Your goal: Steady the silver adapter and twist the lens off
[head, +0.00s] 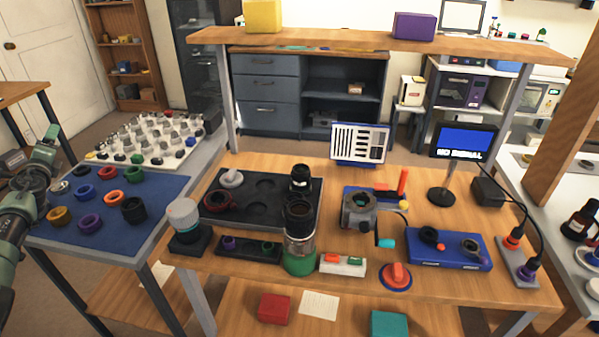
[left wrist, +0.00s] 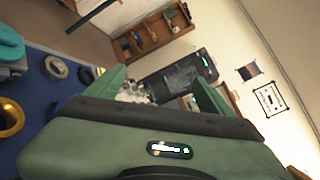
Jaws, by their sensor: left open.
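A dark lens (head: 299,212) stands upright near the front middle of the workbench. The silver adapter (head: 299,246) is directly beneath it, above a round green base (head: 299,264). My left gripper is open and empty in the left wrist view (left wrist: 158,80), its two green fingers spread apart. In the head view my left arm is at the far left edge, beside the blue mat and well away from the lens. My right gripper is not in view.
A blue mat (head: 165,213) with several colored rings covers the left side table. A black tray (head: 262,217), a grey clamp device (head: 358,210) and a red knob (head: 397,275) surround the lens. A shelf board (head: 330,42) spans above the bench's back.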

